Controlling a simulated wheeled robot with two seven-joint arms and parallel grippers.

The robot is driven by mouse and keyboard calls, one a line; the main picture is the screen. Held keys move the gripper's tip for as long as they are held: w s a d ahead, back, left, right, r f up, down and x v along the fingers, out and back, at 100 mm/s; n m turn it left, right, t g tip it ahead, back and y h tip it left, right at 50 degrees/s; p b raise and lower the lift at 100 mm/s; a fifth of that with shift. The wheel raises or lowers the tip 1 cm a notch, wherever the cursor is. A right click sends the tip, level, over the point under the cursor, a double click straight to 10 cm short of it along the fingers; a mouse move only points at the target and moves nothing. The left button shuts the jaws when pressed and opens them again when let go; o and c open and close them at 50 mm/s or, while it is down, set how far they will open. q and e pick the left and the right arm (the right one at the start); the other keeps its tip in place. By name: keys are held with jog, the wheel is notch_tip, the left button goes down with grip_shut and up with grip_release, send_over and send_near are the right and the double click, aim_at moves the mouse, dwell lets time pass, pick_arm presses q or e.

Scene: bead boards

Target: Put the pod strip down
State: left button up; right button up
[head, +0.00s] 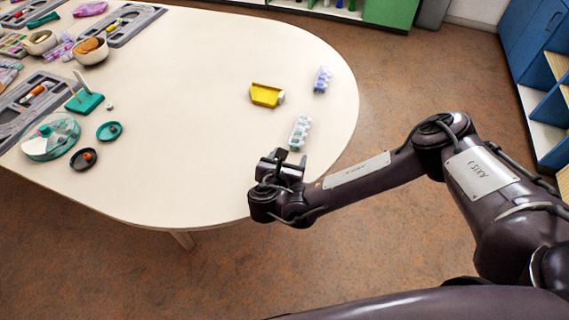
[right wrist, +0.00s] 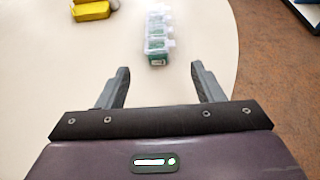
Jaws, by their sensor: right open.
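A pod strip (head: 300,132), clear-lidded with green contents, lies on the table just beyond my right gripper (head: 283,158). In the right wrist view the pod strip (right wrist: 157,35) lies ahead of the gripper (right wrist: 160,78), in line with the gap between the fingers. The right fingers are apart with nothing between them. A second strip (head: 322,79), with purple and blue contents, lies farther back near the table's right edge. My left gripper is in neither view.
A yellow container (head: 266,95) lies left of the strips; it also shows in the right wrist view (right wrist: 92,10). The white table (head: 200,90) is clear through its middle. Bead boards (head: 122,25), bowls (head: 90,51) and a round clear case (head: 50,137) crowd its left side.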

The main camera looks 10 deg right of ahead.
jog(key=shift+v, duration=2.25)
